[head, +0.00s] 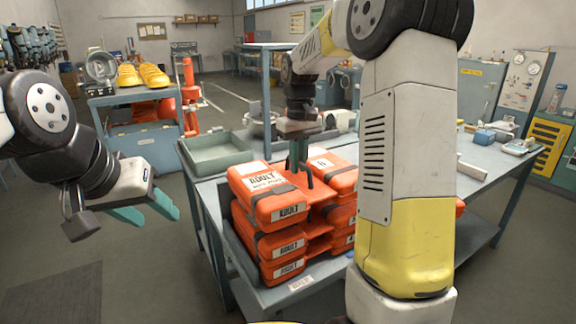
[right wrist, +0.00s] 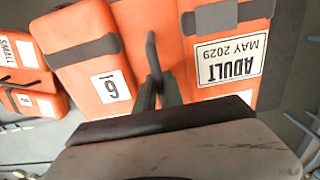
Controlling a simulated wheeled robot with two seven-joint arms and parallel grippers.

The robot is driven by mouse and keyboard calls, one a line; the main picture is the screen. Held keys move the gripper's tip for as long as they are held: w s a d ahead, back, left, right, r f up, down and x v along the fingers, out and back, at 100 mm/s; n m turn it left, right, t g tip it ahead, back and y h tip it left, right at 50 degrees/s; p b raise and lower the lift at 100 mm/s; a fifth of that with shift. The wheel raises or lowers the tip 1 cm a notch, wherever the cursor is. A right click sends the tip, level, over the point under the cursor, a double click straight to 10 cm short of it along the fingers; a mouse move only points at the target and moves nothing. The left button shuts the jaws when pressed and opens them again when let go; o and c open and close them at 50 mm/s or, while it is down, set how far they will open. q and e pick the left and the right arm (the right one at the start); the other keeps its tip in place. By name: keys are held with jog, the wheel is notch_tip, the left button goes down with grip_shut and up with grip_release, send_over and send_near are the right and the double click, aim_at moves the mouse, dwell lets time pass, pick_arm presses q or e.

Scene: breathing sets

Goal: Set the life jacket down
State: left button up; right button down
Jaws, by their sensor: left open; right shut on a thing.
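The orange life jacket (head: 265,190) has two padded panels with grey straps, one labelled "ADULT", the other "6". It lies level on top of a stack of similar orange jackets (head: 282,247) at the near corner of the table. My right gripper (head: 302,176) points down between the panels and is shut on the jacket's middle. In the right wrist view, the "ADULT MAY 2029" panel (right wrist: 232,60) is right of the fingers and the "6" panel (right wrist: 95,65) left. The exact grip spot is partly hidden. My left gripper (head: 150,212) is open and empty, left of the table.
A dark holder with a white label (head: 301,284) surrounds the stack's base. A grey-green tray (head: 215,152) sits behind it on the table. Another orange jacket marked "SMALL" (right wrist: 20,55) shows in the right wrist view. A blue cart (head: 140,140) stands at the back left.

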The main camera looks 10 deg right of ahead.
jog(key=shift+f, duration=0.35)
jog(key=shift+f, duration=0.15)
jog(key=shift+f, duration=0.35)
jog(key=shift+f, duration=0.1)
jog(key=c, duration=1.5)
grip_release()
jog(key=shift+o, duration=0.2)
